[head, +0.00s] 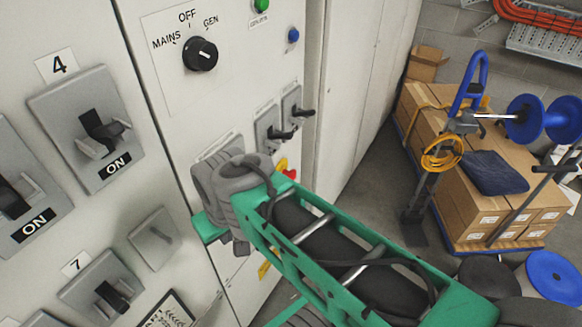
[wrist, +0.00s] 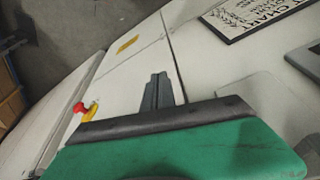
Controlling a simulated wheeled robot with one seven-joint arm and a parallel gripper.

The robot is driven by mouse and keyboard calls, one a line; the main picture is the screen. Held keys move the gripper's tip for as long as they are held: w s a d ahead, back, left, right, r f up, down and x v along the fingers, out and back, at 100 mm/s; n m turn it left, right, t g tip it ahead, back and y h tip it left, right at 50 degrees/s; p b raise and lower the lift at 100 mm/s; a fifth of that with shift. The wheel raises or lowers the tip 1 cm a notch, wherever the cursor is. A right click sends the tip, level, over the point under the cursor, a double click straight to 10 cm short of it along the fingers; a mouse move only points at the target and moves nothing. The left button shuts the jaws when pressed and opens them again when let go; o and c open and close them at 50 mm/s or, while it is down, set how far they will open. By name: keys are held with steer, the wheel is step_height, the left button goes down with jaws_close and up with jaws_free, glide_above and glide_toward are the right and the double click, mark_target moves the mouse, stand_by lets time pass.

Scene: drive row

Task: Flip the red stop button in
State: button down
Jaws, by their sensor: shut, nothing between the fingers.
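The red stop button (head: 290,174) shows in the head view on the cabinet's right panel, just past my arm, with a piece of its yellow backing (head: 281,164) beside it. In the wrist view the red button (wrist: 79,107) stands out from the panel on a yellow base (wrist: 92,112), left of my gripper (wrist: 158,77). The gripper's dark fingers are shut with nothing between them and are apart from the button in the picture. In the head view the fingers are hidden behind my green arm.
A black rotary selector (head: 200,54), green button (head: 261,5), blue button (head: 294,35) and small black-handled switches (head: 280,134) share the panel. Larger breaker switches (head: 103,130) are at left. A yellow label (wrist: 127,44) lies beyond my fingers. Boxes (head: 480,180) stand on a pallet at right.

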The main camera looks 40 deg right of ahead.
steer(key=shift+s, duration=0.1)
steer(key=m+t+y+b, duration=0.3)
steer(key=m+t, duration=0.3)
steer(key=m, duration=0.9)
glide_toward(289, 174)
steer(key=s+d, duration=0.4)
steer(key=s, duration=0.4)
steer(key=shift+a+f, duration=0.15)
steer(key=shift+a, duration=0.1)
steer(key=shift+w+f, duration=0.1)
steer(key=w+r+x, duration=0.1)
steer(key=r+x, duration=0.1)
steer(key=x, duration=1)
steer(key=shift+w+a+f, duration=0.2)
steer(key=shift+w+a, duration=0.05)
steer(key=shift+w, duration=0.45)
